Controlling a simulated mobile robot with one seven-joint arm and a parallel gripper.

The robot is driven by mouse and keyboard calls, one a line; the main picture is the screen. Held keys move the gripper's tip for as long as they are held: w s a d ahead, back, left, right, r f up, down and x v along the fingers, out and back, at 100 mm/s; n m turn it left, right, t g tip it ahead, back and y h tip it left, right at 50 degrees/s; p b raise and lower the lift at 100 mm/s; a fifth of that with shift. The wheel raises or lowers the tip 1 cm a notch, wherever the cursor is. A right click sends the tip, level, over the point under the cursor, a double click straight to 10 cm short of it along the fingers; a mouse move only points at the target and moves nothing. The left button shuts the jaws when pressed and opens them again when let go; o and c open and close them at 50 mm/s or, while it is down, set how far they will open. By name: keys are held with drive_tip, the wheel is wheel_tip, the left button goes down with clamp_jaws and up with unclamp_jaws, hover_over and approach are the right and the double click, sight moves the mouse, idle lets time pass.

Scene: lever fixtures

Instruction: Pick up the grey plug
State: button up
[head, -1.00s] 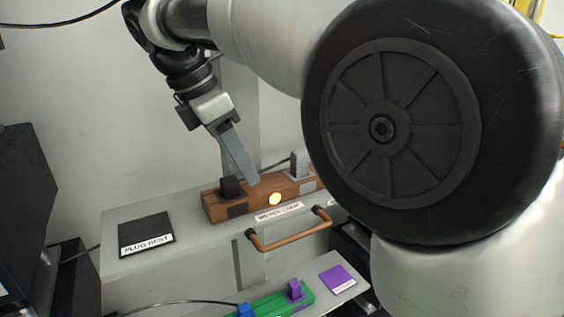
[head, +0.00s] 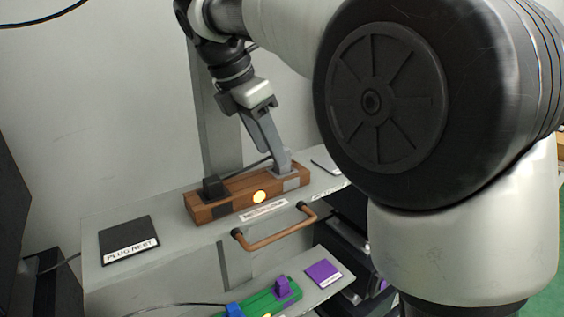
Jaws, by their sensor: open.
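The grey plug (head: 286,168) stands at the right end of the brown wooden block (head: 230,207) on the grey shelf, partly hidden by my gripper. My gripper (head: 275,148) is open and points down with its fingers at the plug. The fingers overlap the plug's top in this view, and I cannot tell whether they touch it or are around it.
A black plug (head: 213,187) stands at the block's left end, and a lit yellow button (head: 259,197) is on its front. A black plug rest pad (head: 128,238) lies to the left. A copper handle (head: 275,240) juts from the shelf front. A green block (head: 262,301) sits lower.

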drive_tip(key=shift+w+d+f, duration=0.55)
drive_tip(key=shift+d+f, duration=0.3)
drive_tip(key=shift+d, duration=0.05)
drive_tip(key=shift+w+d+f, duration=0.15)
drive_tip(key=shift+f, duration=0.4)
clamp_jaws()
drive_tip(key=shift+r, duration=0.1)
